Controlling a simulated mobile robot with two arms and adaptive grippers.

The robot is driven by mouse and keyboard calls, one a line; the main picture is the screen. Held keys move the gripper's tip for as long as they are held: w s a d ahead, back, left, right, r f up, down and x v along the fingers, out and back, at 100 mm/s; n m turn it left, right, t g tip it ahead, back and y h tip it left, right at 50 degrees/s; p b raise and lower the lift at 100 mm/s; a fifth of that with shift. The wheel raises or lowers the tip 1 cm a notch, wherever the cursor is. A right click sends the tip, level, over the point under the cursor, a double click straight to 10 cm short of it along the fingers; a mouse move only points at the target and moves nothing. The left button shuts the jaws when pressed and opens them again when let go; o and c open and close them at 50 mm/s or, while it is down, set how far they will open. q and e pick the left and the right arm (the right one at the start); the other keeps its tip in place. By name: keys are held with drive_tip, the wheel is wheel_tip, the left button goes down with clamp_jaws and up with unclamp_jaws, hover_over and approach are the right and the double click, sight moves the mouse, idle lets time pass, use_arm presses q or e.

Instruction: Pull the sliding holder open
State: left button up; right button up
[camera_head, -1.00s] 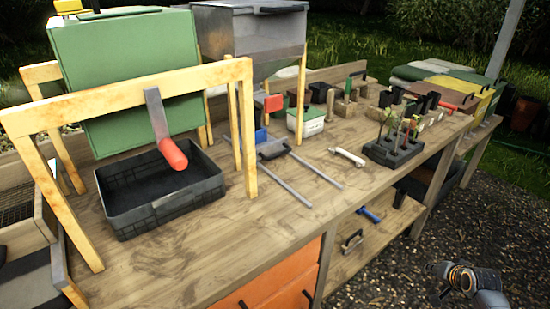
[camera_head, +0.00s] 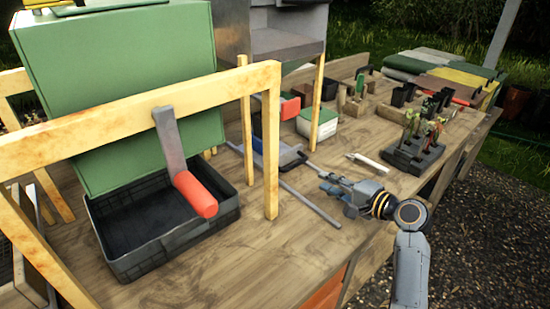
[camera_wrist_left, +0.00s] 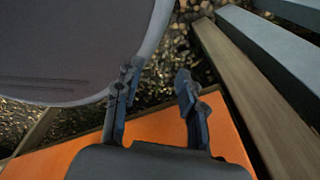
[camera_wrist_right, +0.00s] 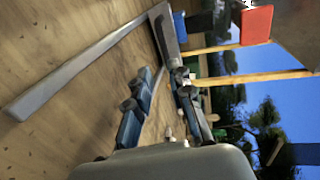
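The sliding holder (camera_head: 290,158) is a dark piece with a blue part, set across two grey rails on the wooden bench in the head view. Its dark bar (camera_wrist_right: 164,32) and blue part (camera_wrist_right: 180,27) show at the top of the right wrist view. My right gripper (camera_head: 328,182) is just right of the holder, low over the bench near the rails. Its fingers (camera_wrist_right: 161,82) are apart with nothing clearly between them; one finger overlaps the bar's end, and contact cannot be told. My left gripper (camera_wrist_left: 156,85) is open and empty, in front of an orange drawer front (camera_wrist_left: 60,160).
A wooden frame (camera_head: 268,150) with a hanging red-handled tool (camera_head: 195,195) stands left of the holder, over a black crate (camera_head: 160,255). A white tool (camera_head: 367,162) and a black rack of plants (camera_head: 413,163) lie to the right. The bench front is clear.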

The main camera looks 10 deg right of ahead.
sight(291, 167)
drive_tip(key=shift+w+a, duration=0.25)
drive_tip(key=shift+a, duration=0.15)
drive_tip(key=shift+w+a, duration=0.1)
drive_tip(key=shift+w, duration=0.05)
drive_tip(key=shift+x, duration=0.95)
drive_tip(key=x, duration=0.3)
drive_tip(key=shift+w+a, duration=0.3)
drive_tip(key=x, duration=0.6)
drive_tip(key=shift+w+a+f, duration=0.1)
drive_tip(key=shift+w+a, duration=0.1)
drive_tip(key=shift+w, duration=0.2)
use_arm(q)
drive_tip(key=shift+s+d+r, duration=0.15)
drive_tip(key=shift+s+d, duration=0.1)
drive_tip(key=shift+s, duration=0.5)
use_arm(e)
clamp_jaws()
